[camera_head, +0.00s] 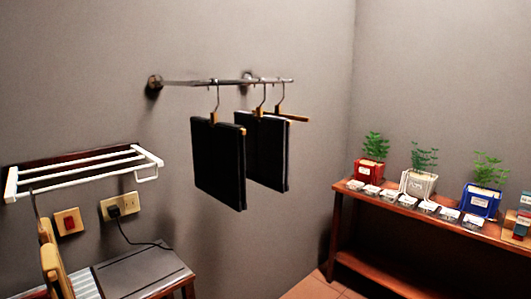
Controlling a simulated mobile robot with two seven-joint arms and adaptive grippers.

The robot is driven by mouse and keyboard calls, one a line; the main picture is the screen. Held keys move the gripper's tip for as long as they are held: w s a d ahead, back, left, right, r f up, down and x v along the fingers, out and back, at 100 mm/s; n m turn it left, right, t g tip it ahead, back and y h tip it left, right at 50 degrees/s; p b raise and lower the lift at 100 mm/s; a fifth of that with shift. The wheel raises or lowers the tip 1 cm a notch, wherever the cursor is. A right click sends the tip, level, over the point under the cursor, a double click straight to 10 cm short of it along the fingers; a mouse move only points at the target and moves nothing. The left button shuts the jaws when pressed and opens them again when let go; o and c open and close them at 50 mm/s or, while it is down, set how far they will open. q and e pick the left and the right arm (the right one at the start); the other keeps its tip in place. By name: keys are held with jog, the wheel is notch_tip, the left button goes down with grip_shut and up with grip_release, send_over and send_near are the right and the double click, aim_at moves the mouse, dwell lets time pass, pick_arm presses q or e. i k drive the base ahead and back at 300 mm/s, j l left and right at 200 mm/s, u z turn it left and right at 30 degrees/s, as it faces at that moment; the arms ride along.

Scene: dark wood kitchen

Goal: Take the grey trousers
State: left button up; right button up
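Two folded pairs of dark trousers hang on hangers from a metal rail (205,82) on the wall. The nearer, left pair (218,165) looks black. The pair behind it to the right (267,155) is also very dark, with a paler edge, and is partly covered by the nearer pair. Neither looks plainly grey, so I cannot tell which is the grey one. A third hanger (292,117) at the right end of the rail seems empty. Neither of my grippers is in view.
A white rack (85,172) is on the left wall above a switch and a socket. Below stands a dark-topped small table (145,275). Wooden hanger-like pieces (50,260) show at lower left. A wooden shelf (345,205) with potted plants stands at right. The space below the trousers is clear.

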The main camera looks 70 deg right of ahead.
aim_at(267, 137)
jog(key=z, duration=2.25)
jog(key=i+l+u, duration=0.1)
jog(key=l, duration=0.2)
jog(key=i+l, duration=0.25)
jog(key=i+l+u, duration=0.15)
jog(key=l, duration=0.25)
jog(key=i+l+u, duration=0.1)
jog(key=l, duration=0.25)
